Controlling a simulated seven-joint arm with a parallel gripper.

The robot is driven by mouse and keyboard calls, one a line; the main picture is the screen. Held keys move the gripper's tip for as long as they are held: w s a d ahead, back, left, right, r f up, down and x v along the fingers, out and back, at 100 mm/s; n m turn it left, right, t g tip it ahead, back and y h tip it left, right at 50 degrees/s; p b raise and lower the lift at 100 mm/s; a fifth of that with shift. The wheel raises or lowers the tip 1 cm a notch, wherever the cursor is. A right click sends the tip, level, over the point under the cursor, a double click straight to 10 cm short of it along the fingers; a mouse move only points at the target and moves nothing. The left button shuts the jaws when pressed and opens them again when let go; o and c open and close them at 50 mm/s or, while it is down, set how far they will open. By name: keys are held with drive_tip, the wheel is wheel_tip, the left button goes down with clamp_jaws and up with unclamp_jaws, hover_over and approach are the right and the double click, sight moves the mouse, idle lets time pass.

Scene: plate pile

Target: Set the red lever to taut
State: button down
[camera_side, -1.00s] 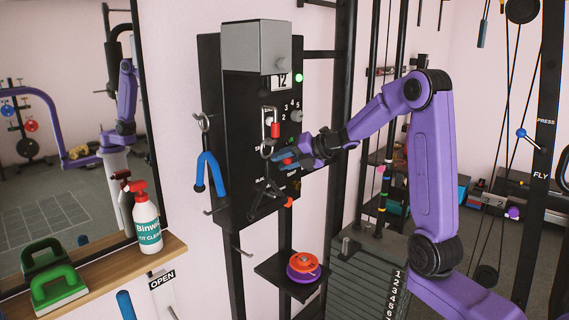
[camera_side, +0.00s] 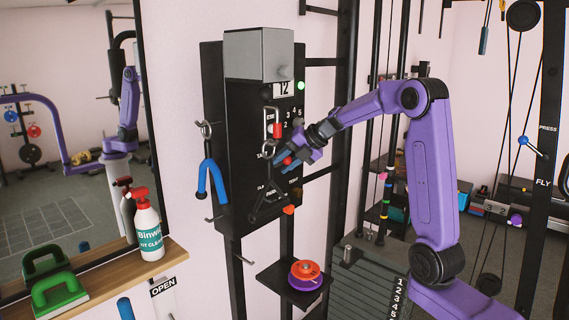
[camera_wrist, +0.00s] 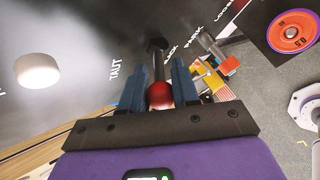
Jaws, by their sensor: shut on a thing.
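The red lever has a dark stem and a red ball knob (camera_wrist: 159,95), and its knob also shows in the side view (camera_side: 287,160). The lever is on the black panel (camera_side: 238,150). My gripper (camera_wrist: 160,88) is shut on the knob, with one blue-grey finger on each side. In the wrist view the stem lies between the TAUT label on its left and a partly hidden label ending in "ACK" on its right. In the side view my gripper (camera_side: 297,157) reaches the panel from the right, and its fingers partly cover the lever.
A blue-handled tool (camera_side: 210,180) hangs at the panel's left. An orange and purple disc pile (camera_side: 305,273) sits on a small shelf below. A white round knob (camera_wrist: 37,70) is left of the lever.

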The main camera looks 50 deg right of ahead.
idle(0.3)
drive_tip(key=c, duration=0.9)
unclamp_jaws()
drive_tip(key=shift+r, duration=0.1)
drive_tip(key=v, duration=1.7)
drive_tip(key=shift+s+d+r, duration=0.1)
drive_tip(key=shift+r, duration=0.05)
